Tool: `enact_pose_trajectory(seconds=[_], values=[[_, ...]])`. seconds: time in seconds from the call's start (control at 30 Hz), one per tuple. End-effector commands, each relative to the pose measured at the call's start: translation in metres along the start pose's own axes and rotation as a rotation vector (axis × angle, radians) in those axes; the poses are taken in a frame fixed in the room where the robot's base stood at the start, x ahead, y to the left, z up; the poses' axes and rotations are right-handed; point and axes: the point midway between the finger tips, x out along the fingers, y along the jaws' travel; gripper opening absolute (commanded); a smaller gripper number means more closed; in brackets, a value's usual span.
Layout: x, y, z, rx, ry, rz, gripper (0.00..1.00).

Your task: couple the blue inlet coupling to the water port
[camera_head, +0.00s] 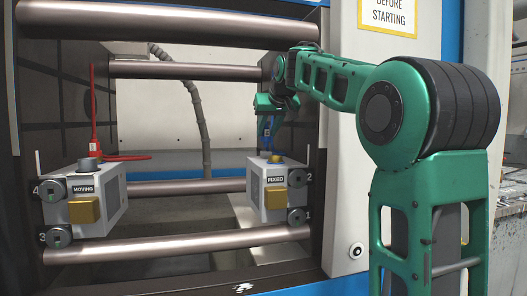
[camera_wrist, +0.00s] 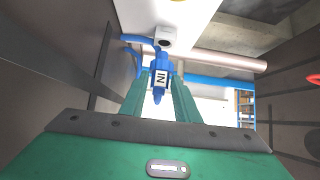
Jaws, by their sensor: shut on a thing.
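The blue inlet coupling (camera_wrist: 159,93), with a white IN label, is between the fingers of my gripper (camera_head: 267,106), which is shut on it. In the wrist view, a blue hose (camera_wrist: 134,39) shows near its far end. In the head view, a small blue part (camera_head: 267,137) hangs below my gripper, just above the FIXED die block (camera_head: 254,196). A pale block with a dark round opening (camera_wrist: 166,40) lies just beyond the coupling in the wrist view. I cannot tell whether this opening is the water port, or whether the coupling touches it.
The MOVING die block (camera_head: 78,212) stands at left, with a red hose (camera_head: 94,110) behind it. Steel tie bars (camera_head: 180,71) cross the opening above and below the blocks. A grey cable (camera_head: 197,105) hangs at the back. The space between the blocks is largely free.

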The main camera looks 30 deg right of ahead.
Motion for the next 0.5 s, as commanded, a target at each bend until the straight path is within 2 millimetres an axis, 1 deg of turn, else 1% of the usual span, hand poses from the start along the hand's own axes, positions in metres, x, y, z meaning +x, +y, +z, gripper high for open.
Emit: enact_pose_trajectory(seconds=[0.13,0.5], values=[[-0.0032,0.0001,-0.004,0.0,0.0,0.0,0.02],[-0.0046,0.0001,-0.0057,0.0,0.0,0.0,0.02]])
